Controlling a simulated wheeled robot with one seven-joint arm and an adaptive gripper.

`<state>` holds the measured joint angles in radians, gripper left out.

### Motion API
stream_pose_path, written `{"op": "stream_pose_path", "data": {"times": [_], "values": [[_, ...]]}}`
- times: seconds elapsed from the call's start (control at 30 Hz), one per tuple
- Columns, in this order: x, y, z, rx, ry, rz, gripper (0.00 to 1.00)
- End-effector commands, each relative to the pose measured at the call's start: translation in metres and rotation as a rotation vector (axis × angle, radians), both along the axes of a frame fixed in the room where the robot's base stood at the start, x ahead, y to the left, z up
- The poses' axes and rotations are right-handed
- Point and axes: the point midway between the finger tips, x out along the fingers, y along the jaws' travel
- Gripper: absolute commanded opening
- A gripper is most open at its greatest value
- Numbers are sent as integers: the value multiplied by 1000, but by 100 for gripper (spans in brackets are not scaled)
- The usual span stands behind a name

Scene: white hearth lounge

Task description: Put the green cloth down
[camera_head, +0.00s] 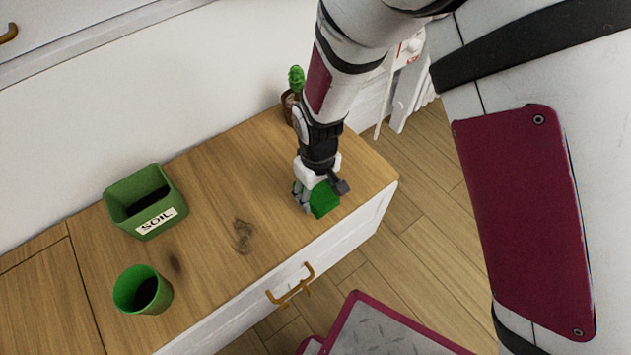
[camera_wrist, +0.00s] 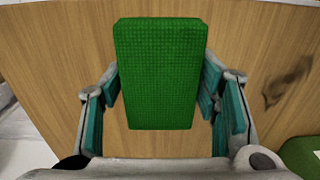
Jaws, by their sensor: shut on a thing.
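The green cloth (camera_wrist: 160,75) shows as a green textured block between the fingers of my gripper (camera_wrist: 163,100) in the wrist view. In the head view the green cloth (camera_head: 323,201) is at my gripper (camera_head: 312,197), low over the right end of the wooden counter top (camera_head: 215,170). My gripper is shut on the cloth and points down. I cannot tell whether the cloth touches the wood, and the gripper hides part of it.
A green square planter labelled SOIL (camera_head: 146,203) and a green round pot (camera_head: 143,290) stand to the left. A small potted plant (camera_head: 295,90) stands behind my arm at the back edge. A drawer handle (camera_head: 291,285) juts from the front. Bare wood lies left of my gripper.

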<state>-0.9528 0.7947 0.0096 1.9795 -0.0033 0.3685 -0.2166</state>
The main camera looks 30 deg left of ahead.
Motion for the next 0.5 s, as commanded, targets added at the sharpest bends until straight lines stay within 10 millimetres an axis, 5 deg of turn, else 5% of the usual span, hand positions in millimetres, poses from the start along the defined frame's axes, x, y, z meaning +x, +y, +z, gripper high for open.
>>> {"op": "stream_pose_path", "data": {"times": [0.2,0.5], "values": [[30,22,-5,1,0,-2,16],[41,30,-15,-1,2,0,16]]}}
